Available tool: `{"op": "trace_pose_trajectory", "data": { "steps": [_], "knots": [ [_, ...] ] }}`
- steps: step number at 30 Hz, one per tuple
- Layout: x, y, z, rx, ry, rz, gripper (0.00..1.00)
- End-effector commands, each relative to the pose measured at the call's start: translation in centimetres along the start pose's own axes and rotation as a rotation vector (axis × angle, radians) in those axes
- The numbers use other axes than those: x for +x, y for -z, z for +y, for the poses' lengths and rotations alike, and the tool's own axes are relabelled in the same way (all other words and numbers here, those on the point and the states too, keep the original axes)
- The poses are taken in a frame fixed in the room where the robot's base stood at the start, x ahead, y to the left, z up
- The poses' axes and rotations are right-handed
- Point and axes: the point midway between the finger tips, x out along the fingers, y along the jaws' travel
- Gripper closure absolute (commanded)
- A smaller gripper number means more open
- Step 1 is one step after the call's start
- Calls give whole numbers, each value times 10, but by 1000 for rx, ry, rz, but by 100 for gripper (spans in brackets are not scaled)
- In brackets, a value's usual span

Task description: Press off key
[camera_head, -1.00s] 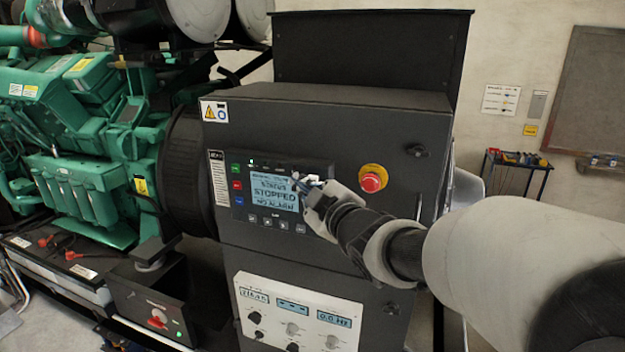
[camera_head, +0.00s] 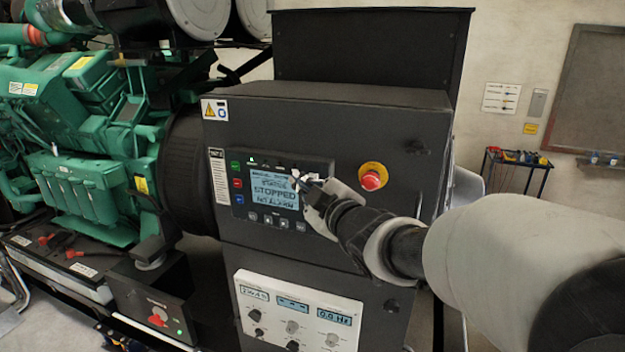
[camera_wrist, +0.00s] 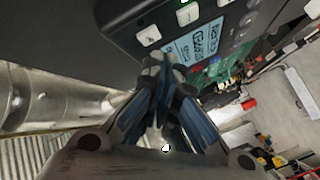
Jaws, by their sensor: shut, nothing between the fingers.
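The controller panel (camera_head: 262,232) is on the dark cabinet front, with a lit screen (camera_head: 272,192) reading STOPPED. Left of the screen are a green key (camera_head: 235,165), a red key (camera_head: 237,183) and a blue key (camera_head: 239,200); which one is off cannot be read. My gripper (camera_head: 298,178) is shut and empty at the screen's upper right, away from those three keys. In the wrist view its blue-padded fingers (camera_wrist: 166,68) meet near the panel edge. Pale keys (camera_wrist: 148,36) show there beside the screen (camera_wrist: 198,42). Contact cannot be told.
A red emergency stop button (camera_head: 371,180) on a yellow disc sits right of the panel. A white meter panel (camera_head: 298,312) with knobs is below. A green engine (camera_head: 80,170) stands left. A tool trolley (camera_head: 517,160) is at the back right.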

Motion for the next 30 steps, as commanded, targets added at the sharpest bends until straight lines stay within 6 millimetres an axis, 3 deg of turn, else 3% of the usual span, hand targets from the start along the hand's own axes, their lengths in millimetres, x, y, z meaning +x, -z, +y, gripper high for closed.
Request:
{"op": "trace_pose_trajectory", "data": {
  "steps": [30],
  "knots": [
    [7,-5,5,0,0,0,100]
  ]
}}
